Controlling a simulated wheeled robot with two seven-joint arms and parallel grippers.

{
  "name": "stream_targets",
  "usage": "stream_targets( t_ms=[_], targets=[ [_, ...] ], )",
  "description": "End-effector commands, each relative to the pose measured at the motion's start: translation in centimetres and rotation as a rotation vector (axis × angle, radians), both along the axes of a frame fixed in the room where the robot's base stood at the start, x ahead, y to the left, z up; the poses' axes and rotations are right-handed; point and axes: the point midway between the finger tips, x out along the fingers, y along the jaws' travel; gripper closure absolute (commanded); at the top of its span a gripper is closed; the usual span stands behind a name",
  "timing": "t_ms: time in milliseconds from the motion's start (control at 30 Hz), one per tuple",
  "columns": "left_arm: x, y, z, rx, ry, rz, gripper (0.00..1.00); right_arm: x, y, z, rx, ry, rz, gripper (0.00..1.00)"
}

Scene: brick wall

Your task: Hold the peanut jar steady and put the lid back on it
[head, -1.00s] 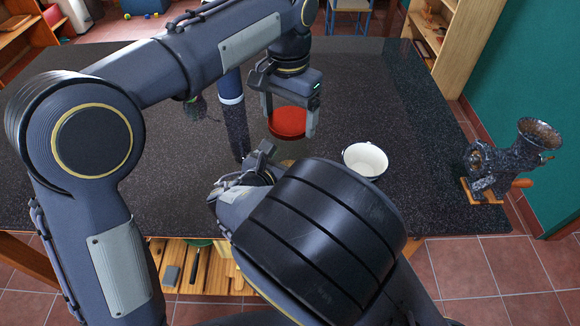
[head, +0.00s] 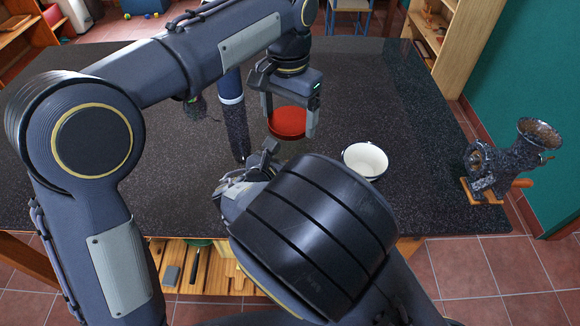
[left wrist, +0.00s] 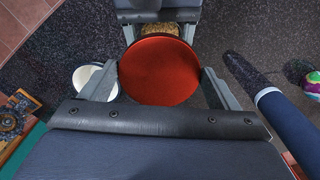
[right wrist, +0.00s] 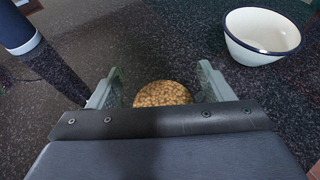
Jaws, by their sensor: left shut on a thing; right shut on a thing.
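The red lid (head: 287,122) is held level between the fingers of my left gripper (head: 288,130), above the table. It fills the middle of the left wrist view (left wrist: 160,70). My right gripper (head: 258,165) is low, in front of the lid, and shut on the peanut jar. In the right wrist view the jar (right wrist: 162,94) shows from above as a round of peanuts between the fingers, with its top uncovered. In the left wrist view a strip of peanuts (left wrist: 158,28) shows beyond the lid. My right arm hides the jar in the head view.
A white bowl (head: 365,160) with a dark rim stands right of the grippers. A blue cylinder with a pale band (head: 231,88) stands left of the lid. A meat grinder (head: 503,160) is at the table's right edge. The dark table (head: 380,90) is clear behind the bowl.

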Motion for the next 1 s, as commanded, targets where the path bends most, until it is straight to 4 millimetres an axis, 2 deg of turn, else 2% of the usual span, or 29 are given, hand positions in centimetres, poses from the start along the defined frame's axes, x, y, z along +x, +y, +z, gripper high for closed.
stream_targets(
  t_ms=[133, 433, 1000],
  targets=[
    [0.0, 0.0, -0.8, 0.002, 0.002, 0.000, 0.38, 0.0, 0.0, 0.0, 0.000, 0.000, 0.000, 0.67],
    [-0.1, 0.0, -4.8, 0.001, 0.002, 0.000, 0.38, 0.0, 0.0, 0.0, 0.000, 0.000, 0.000, 0.67],
    [0.0, 0.0, -5.0, -0.001, -0.001, 0.000, 0.38, 0.0, 0.0, 0.0, 0.000, -0.001, 0.000, 0.67]
  ],
)
